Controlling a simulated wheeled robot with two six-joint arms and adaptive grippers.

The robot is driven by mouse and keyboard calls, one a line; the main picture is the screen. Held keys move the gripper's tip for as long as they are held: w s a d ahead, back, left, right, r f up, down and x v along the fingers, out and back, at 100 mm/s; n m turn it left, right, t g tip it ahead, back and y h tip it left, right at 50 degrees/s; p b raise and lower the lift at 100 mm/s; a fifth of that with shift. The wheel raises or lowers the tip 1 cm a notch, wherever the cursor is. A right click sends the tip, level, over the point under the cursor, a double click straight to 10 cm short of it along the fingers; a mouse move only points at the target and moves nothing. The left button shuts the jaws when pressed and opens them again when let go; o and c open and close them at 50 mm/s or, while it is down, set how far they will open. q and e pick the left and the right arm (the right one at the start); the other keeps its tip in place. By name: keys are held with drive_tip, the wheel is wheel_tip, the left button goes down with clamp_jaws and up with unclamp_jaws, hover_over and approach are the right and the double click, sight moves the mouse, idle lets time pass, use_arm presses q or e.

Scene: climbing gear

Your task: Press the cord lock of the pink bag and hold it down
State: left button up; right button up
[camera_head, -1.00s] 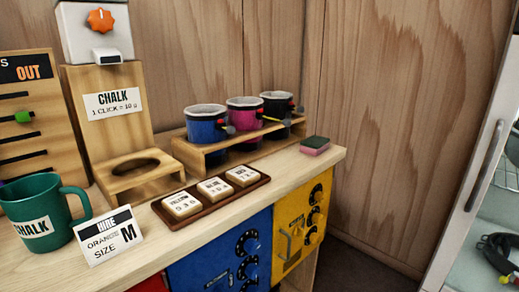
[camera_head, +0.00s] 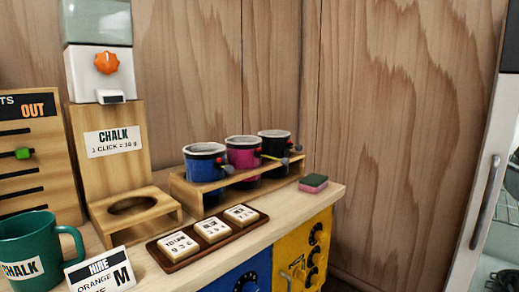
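The pink chalk bag (camera_head: 243,152) stands upright in a wooden rack, between the blue bag (camera_head: 205,163) and the black bag (camera_head: 274,144). It has a pale rim. The lower part of the pink bag is hidden by the rack's front rail. Neither of my grippers is in view.
The wooden rack (camera_head: 242,178) stands at the back of the counter. A sponge (camera_head: 313,183) lies right of it. In front is a brown tray (camera_head: 180,264) with labelled blocks. The chalk dispenser (camera_head: 101,72), green mug (camera_head: 30,250) and hire card (camera_head: 99,272) stand left.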

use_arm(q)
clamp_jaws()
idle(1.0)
